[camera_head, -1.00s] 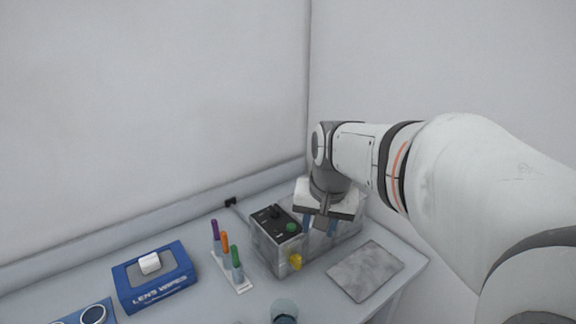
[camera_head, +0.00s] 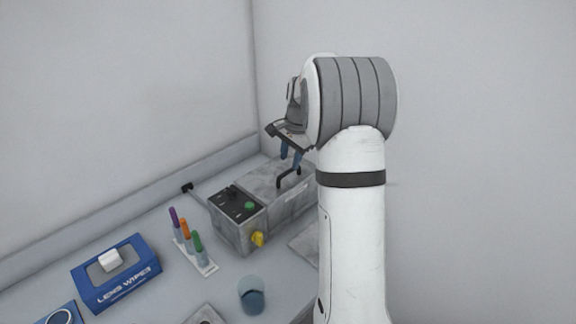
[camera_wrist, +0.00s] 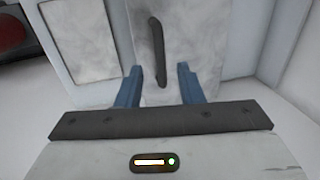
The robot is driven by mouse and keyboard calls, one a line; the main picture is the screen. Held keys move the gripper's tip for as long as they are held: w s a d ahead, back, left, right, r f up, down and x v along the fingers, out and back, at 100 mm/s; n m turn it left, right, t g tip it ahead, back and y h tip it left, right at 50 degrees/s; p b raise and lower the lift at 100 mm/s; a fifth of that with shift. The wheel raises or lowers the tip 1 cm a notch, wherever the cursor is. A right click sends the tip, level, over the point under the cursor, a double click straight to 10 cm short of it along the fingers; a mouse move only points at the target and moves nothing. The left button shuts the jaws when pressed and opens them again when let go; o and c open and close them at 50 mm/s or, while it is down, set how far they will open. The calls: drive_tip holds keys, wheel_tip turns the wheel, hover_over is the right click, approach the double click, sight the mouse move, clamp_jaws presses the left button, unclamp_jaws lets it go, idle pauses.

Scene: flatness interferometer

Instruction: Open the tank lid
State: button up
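The tank (camera_head: 285,207) is a grey marbled box with a black-topped control unit (camera_head: 240,205) at its left end. Its lid (camera_head: 262,180) lies flat on top and looks shut. A black bar handle (camera_head: 289,178) stands up from the lid. My gripper (camera_head: 291,158) is just above the handle, blue fingers pointing down. In the wrist view my gripper (camera_wrist: 158,70) is open, with its fingers apart on either side of the handle (camera_wrist: 157,50) as seen from above. The fingers do not visibly touch it. My arm hides the tank's right end.
A flat grey plate (camera_head: 304,243) lies in front of the tank, partly behind my arm. A rack of coloured pens (camera_head: 187,240), a blue lens-wipes box (camera_head: 117,272) and a small beaker (camera_head: 252,295) stand to the left and front. Walls close off the back.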

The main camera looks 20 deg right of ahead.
sight(288, 172)
drive_tip(key=shift+w+a+f+p, duration=0.1)
drive_tip(key=shift+w+f+p, duration=0.1)
drive_tip(key=shift+f, duration=0.85)
drive_tip(key=shift+w+a+f+p, duration=0.1)
drive_tip(key=shift+w+f, duration=0.1)
drive_tip(key=shift+f, duration=0.8)
drive_tip(key=shift+c, duration=0.4)
clamp_jaws()
